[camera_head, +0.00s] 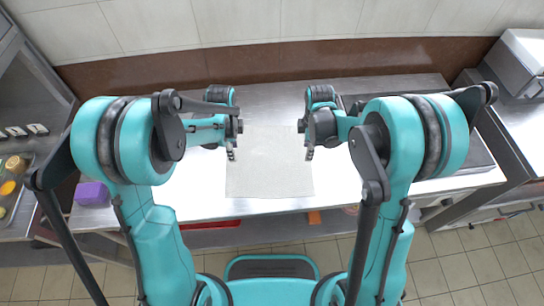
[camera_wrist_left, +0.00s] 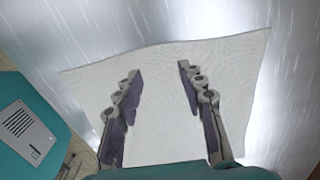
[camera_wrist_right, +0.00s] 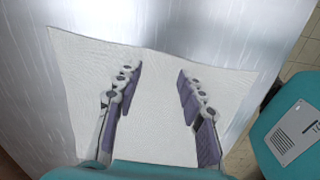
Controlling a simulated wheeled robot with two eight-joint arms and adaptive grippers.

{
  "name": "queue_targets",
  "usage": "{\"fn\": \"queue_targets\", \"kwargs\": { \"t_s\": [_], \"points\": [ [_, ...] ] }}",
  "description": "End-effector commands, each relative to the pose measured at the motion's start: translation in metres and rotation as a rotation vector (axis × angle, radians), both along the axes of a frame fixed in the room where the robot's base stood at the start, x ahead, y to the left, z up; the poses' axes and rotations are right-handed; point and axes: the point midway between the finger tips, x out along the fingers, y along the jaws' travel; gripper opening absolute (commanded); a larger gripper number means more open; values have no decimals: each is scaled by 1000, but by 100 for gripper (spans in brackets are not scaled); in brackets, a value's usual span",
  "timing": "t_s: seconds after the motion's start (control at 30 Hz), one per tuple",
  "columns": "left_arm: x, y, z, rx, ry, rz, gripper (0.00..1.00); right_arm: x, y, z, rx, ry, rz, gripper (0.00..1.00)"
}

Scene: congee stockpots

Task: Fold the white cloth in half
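The white cloth (camera_head: 268,165) lies spread flat on the steel counter (camera_head: 345,180), between my two grippers in the head view. My left gripper (camera_head: 232,154) is at the cloth's left edge and my right gripper (camera_head: 309,153) at its right edge. In the left wrist view the fingers of my left gripper (camera_wrist_left: 158,72) are spread apart over the cloth (camera_wrist_left: 160,110). In the right wrist view the fingers of my right gripper (camera_wrist_right: 158,72) are also spread apart above the cloth (camera_wrist_right: 150,120). Neither gripper holds anything. The exact height above the cloth is hard to tell.
A purple block (camera_head: 92,193) stands at the counter's front left. A tray with food (camera_head: 12,180) is at the far left. A metal box (camera_head: 522,60) stands at the back right. The counter around the cloth is mostly clear.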

Motion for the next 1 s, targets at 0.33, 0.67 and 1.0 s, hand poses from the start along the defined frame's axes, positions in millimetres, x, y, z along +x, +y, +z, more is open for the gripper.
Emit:
{"fn": "queue_targets", "kwargs": {
  "t_s": [0.33, 0.67, 1.0],
  "points": [
    [0, 0, -23, 0, 0, 1, 40, 0, 0, -23, 0, -1, -1, 40],
    [0, 0, -27, 0, -1, 1, 40, 0, 0, -27, 0, -1, -1, 40],
    [0, 0, -28, 0, -1, 1, 0, 0, 0, -28, 0, -1, -1, 0]
  ]
}}
